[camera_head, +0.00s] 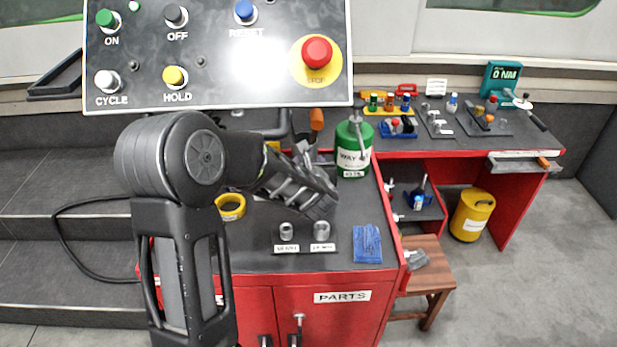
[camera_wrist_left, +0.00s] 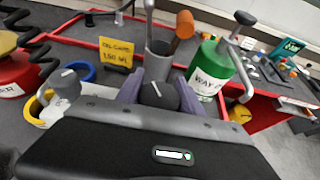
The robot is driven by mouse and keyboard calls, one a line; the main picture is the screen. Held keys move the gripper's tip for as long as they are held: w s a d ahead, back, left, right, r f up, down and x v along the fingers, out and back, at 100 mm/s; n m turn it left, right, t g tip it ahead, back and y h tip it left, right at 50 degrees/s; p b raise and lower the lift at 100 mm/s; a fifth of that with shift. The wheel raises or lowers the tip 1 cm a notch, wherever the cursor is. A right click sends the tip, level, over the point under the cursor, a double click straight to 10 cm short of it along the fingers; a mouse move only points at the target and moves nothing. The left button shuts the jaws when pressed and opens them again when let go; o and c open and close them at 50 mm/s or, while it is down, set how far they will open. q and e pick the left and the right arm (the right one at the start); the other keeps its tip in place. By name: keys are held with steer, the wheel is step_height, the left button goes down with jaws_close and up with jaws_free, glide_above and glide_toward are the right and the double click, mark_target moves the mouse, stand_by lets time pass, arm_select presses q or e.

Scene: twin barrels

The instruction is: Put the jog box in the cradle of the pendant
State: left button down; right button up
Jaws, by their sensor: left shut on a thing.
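The pendant (camera_head: 217,50) is a dark panel with coloured buttons and a red stop button, across the top of the head view. I cannot make out its cradle. My left gripper (camera_head: 306,152) is below the panel's lower edge, over the red cart's top. In the left wrist view the two grey-purple fingers of my left gripper (camera_wrist_left: 158,96) are shut on a black thing (camera_wrist_left: 157,94) with a white line on its rounded top. It looks like the jog box, but the palm hides most of it. My right gripper is not in view.
A green WAY oil can (camera_head: 352,150) stands beside the gripper on the cart top (camera_head: 345,200). A grey cup with an orange-headed tool (camera_wrist_left: 158,60) is just beyond the fingers. Yellow tape (camera_head: 231,206), two metal sockets (camera_head: 321,230) and a blue cloth (camera_head: 367,243) lie nearer.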

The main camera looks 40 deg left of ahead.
arm_select(q)
steer(key=shift+r, duration=0.65)
steer(key=s+d+m+t+h, duration=0.1)
steer(key=d+m+h, duration=0.3)
steer(key=d, duration=1.4)
steer(key=s+d+f+m+t+h, duration=0.1)
steer(key=s+d+m+t+h, duration=0.1)
steer(key=d, duration=1.7)
steer(key=m+h, duration=0.1)
steer(key=h, duration=0.1)
steer(key=shift+f+m+h, duration=0.15)
steer(key=shift+m+h, duration=0.15)
steer(key=shift+m, duration=0.1)
steer(key=shift+a, duration=0.15)
